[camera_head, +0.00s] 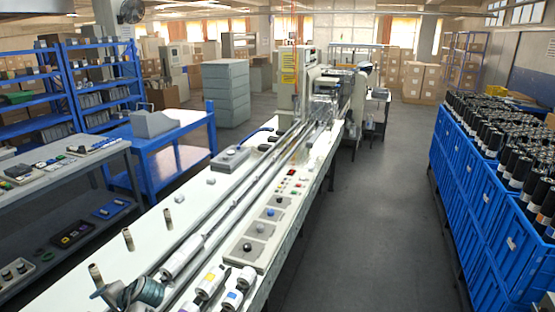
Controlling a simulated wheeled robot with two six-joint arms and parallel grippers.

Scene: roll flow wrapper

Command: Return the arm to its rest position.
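Neither my left nor my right gripper shows in the head view, and no arm of mine can be made out. The long white flow wrapper machine (225,195) runs from the bottom of the picture toward the back centre. Metal rails (262,178) lie along its top. A control strip (262,232) with buttons and knobs lies along its right side. Several white rolls or cylinders (211,281) lie at its near end. A dark teal coiled spool (143,291) sits at the bottom left.
Blue crates (470,214) holding black rolls (522,166) line the right side. A grey workbench (70,170) with small parts and a blue table (178,141) stand on the left. The grey floor aisle (365,220) between machine and crates is clear.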

